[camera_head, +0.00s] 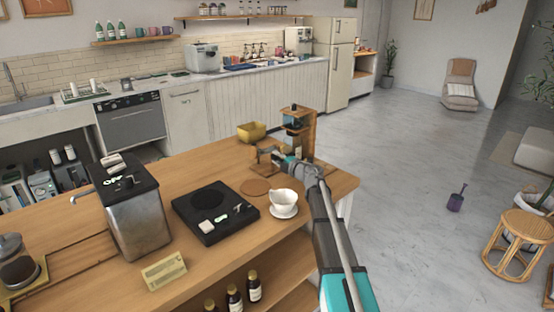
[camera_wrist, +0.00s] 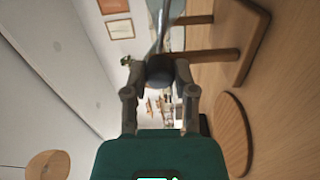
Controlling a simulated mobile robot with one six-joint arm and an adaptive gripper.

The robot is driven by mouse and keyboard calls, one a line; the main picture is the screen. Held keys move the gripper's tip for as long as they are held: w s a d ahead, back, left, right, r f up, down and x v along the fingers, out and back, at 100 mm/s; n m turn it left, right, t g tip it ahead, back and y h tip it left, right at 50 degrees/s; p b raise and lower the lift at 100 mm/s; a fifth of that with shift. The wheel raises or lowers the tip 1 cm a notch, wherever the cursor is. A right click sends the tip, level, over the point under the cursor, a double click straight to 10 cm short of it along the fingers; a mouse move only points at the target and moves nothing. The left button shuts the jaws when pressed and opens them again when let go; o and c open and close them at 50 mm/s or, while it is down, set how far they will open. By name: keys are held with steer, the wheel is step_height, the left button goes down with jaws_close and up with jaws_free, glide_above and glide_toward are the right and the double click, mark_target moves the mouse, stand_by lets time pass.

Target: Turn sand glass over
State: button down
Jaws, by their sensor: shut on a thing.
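My gripper (camera_head: 281,157) is low over the far right part of the wooden counter, beside a small wooden stand (camera_head: 264,161). In the wrist view my gripper (camera_wrist: 160,75) is shut on a dark rounded piece (camera_wrist: 160,69), which seems to be part of the sand glass. The rest of the sand glass is mostly hidden behind it, and its sand cannot be made out. In the wrist view, wooden frame pieces (camera_wrist: 208,56) reach in from the right, close to the fingers.
A tall wooden stand (camera_head: 311,130) rises just behind my gripper. A yellow bowl (camera_head: 251,132) is behind left. A round wooden coaster (camera_head: 255,187), a white cup (camera_head: 283,197) on a saucer and a black scale (camera_head: 190,205) are nearer. The counter's right edge is close.

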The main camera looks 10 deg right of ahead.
steer(key=m, duration=0.5)
stand_by(0.4)
steer(key=shift+c, duration=2.2)
jaws_free()
steer(key=shift+v, duration=6)
